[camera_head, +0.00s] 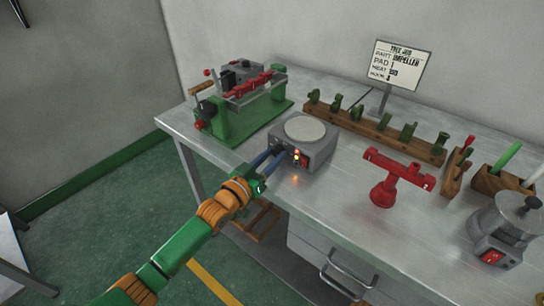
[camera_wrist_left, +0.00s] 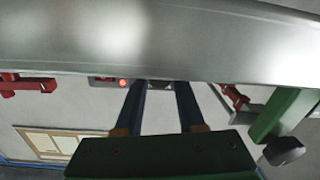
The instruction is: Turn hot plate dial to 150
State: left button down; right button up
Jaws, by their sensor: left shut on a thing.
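The grey hot plate (camera_head: 317,153) stands near the bench's front edge with a pale round top (camera_head: 305,127). Small lights, one red, show on its front. My left gripper (camera_head: 274,157) reaches in from the left, and its two blue fingers meet the front left of the hot plate. It is shut on the dial, which the fingers hide, so its setting cannot be read. In the left wrist view the finger tips (camera_wrist_left: 161,88) end at the hot plate's front beside a glowing red light (camera_wrist_left: 123,83). My right gripper is not in view.
A green wax injector (camera_head: 240,122) stands left of the hot plate. A sign (camera_head: 397,65) stands behind. A wooden rack (camera_head: 375,130) of green pieces, a red stand (camera_head: 383,194) and a grey pot (camera_head: 505,230) are to the right. Bare bench lies in front.

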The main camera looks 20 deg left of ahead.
pick_arm(q)
jog(key=c, duration=0.5)
grip_release()
jog(key=v, duration=0.7)
